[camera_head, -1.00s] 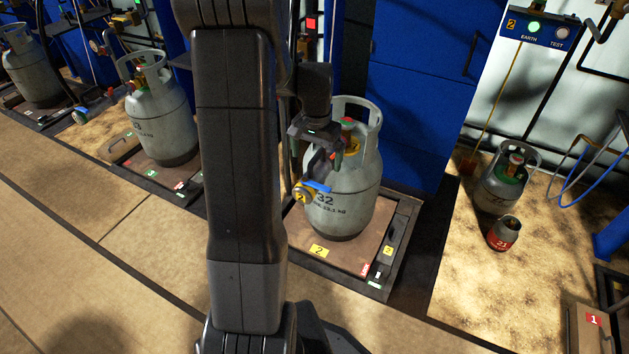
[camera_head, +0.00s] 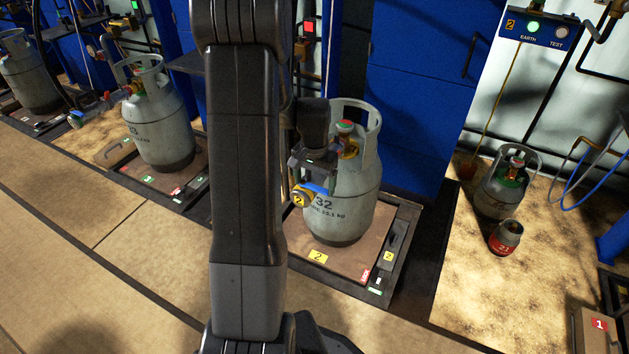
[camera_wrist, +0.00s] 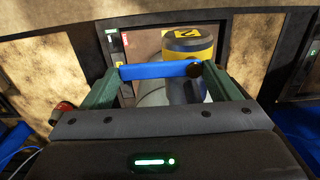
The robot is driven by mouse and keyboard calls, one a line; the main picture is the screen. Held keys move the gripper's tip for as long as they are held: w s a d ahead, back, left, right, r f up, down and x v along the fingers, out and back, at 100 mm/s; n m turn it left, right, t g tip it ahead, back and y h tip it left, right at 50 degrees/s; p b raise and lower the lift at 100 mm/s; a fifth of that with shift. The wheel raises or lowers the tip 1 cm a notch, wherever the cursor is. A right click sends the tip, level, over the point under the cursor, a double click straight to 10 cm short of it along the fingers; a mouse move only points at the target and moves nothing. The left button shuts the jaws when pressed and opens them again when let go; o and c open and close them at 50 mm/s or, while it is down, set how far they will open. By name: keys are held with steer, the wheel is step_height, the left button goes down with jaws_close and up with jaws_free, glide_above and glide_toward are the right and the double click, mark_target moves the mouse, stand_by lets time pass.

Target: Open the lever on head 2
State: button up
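Head 2 (camera_head: 302,197) is a round yellow-and-black coupling at the left front of a grey gas cylinder (camera_head: 343,218) marked 32. Its blue lever (camera_head: 318,188) is partly hidden by my gripper (camera_head: 316,174), which is low beside the cylinder. In the wrist view, head 2 (camera_wrist: 187,42) shows its yellow cap just beyond my gripper (camera_wrist: 165,71). The green fingers are spread apart. The blue lever (camera_wrist: 155,71) runs crosswise between them, one end near each finger; I cannot tell whether either finger touches it.
The cylinder stands on scale 2 (camera_head: 325,266) with a blue cabinet (camera_head: 430,110) behind. Another cylinder (camera_head: 160,125) on a scale stands left. At right are a smaller cylinder (camera_head: 497,190) and a little red-banded one (camera_head: 506,237). Open floor (camera_head: 80,255) lies front left.

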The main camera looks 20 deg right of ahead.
mark_target(300, 185)
steer(key=c, duration=0.7)
steer(key=shift+o, duration=0.2)
steer(key=m+p, duration=0.1)
steer(key=m, duration=0.1)
steer(key=a+m+p, duration=0.1)
steer(key=m, duration=0.2)
steer(key=s+a+m+p, duration=0.1)
steer(key=m, duration=0.1)
steer(key=shift+a+r+m, duration=0.1)
steer(key=shift+a+m, duration=0.1)
steer(key=shift+m, duration=0.2)
steer(key=m, duration=0.1)
steer(key=a+m+p, duration=0.1)
steer(key=m, duration=0.3)
steer(key=shift+w+a+p, duration=0.3)
steer(key=shift+a, duration=0.1)
steer(key=shift+w+a+m+p, duration=0.2)
steer(key=shift+m, duration=1.05)
steer(key=shift+w+a+m+p, duration=0.15)
steer(key=shift+w+a+m, duration=0.05)
steer(key=shift+m, duration=1.05)
